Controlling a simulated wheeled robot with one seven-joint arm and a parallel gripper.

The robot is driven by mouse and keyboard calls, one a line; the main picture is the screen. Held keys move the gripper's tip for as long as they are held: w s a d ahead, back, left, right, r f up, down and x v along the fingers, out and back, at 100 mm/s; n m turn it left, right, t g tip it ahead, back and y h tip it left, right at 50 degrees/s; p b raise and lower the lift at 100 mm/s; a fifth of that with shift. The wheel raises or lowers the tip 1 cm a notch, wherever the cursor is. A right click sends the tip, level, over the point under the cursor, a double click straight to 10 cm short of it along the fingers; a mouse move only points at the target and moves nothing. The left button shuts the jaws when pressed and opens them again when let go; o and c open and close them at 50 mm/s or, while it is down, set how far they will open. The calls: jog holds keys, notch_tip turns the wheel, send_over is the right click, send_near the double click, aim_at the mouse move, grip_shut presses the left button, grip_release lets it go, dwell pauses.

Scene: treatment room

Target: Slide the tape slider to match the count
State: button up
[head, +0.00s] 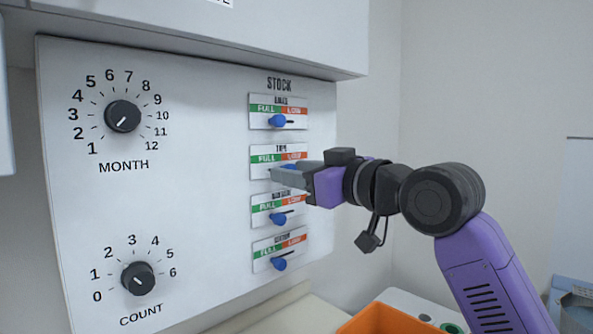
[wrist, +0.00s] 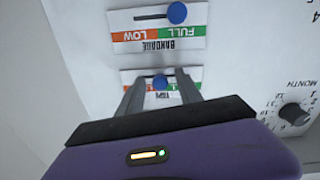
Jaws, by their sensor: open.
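The TAPE slider is the second on the STOCK panel, with a green FULL and red LOW label (head: 262,160). Its blue knob (wrist: 160,82) sits near the FULL/LOW border in the wrist view, which is upside down. In the head view the knob is partly hidden and lies farther right than the other slider knobs. My gripper (head: 273,176) is at the panel, open, with its fingers on either side of the knob and a gap showing. The COUNT dial (head: 138,279), marked 0 to 6, is at lower left; its pointer is too small to read surely.
Other sliders stand close above and below: the top one (head: 278,121), BANDAGE (head: 278,218) and the bottom one (head: 279,264), their knobs on the FULL side. The MONTH dial (head: 122,116) is at upper left. An orange bin (head: 385,320) stands below on the right.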

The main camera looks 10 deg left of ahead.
jog(key=shift+c, duration=0.4)
grip_shut()
dwell(0.9)
